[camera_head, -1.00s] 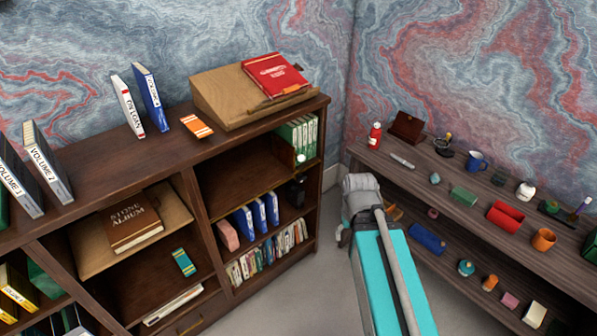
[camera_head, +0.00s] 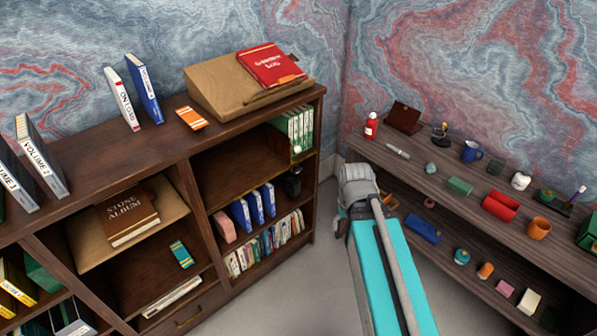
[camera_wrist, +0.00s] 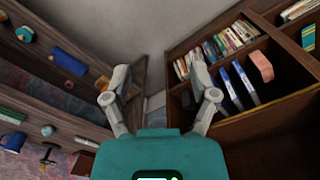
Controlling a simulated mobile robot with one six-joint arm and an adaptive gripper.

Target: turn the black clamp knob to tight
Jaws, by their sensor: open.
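My gripper (camera_wrist: 158,88) is open and empty in the wrist view, its two grey fingers spread over the gap between the shelves. A small dark stand-like object (camera_head: 439,132) stands on the top of the right shelf. A dark T-shaped object (camera_wrist: 47,154), possibly the same one, shows at the lower left of the wrist view, well away from my fingers. I cannot tell whether it is the clamp, and I cannot make out a knob or its setting. My fingers are not clearly visible in the head view.
The left bookcase (camera_head: 320,130) holds books and a sloped wooden stand (camera_head: 215,92). Grey floor (camera_head: 290,285) lies clear between them.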

